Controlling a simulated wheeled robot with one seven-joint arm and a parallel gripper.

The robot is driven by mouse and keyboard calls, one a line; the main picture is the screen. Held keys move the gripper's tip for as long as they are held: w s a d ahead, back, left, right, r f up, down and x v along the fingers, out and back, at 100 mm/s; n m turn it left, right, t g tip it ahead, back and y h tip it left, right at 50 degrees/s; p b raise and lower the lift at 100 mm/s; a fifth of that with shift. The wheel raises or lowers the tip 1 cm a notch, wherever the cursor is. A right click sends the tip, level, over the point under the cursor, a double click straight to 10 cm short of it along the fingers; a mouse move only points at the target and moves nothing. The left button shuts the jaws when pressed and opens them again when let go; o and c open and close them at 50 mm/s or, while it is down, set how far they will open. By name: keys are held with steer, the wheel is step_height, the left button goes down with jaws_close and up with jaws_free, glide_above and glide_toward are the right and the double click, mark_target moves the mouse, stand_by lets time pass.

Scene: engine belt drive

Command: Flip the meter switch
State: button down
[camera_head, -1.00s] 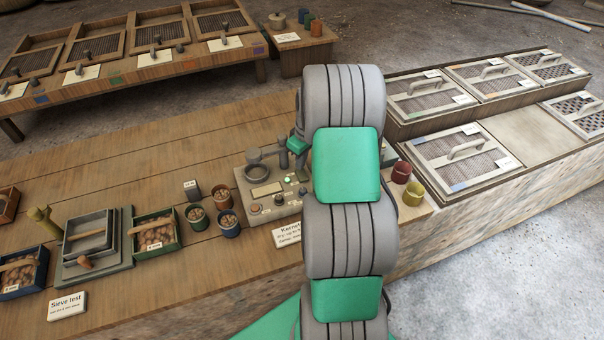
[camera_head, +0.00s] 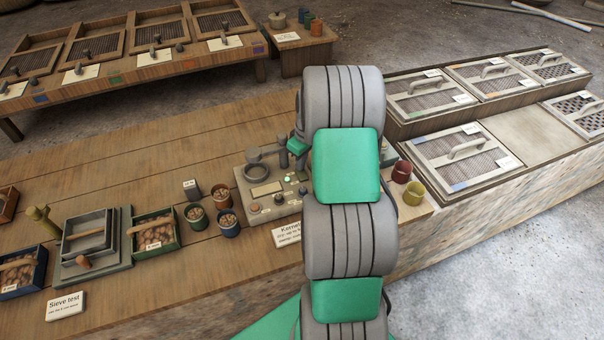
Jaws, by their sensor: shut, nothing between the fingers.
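The meter (camera_head: 268,207) is a grey box on the long wooden bench, left of my arm, with a grey ring, a pale panel and several small knobs and lights on top. A card lettered "Kernel" (camera_head: 287,235), partly covered, stands at its front. My arm covers the meter's right side. I cannot make out which small part is the switch or how it is set. My gripper is hidden behind my arm, so its contact with the meter does not show.
Small cups of kernels (camera_head: 228,224) stand left of the meter. A red cup (camera_head: 401,172) and a yellow cup (camera_head: 413,193) stand right of my arm. The sieve stand (camera_head: 96,245) is at left. Lidded mesh trays (camera_head: 462,157) fill the right side. Bare bench lies behind the cups.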

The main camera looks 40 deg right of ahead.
steer(key=shift+f+b, duration=0.3)
steer(key=shift+f, duration=0.2)
steer(key=shift+r, duration=0.1)
steer(key=shift+r+p, duration=1.95)
steer(key=shift+r, duration=1.55)
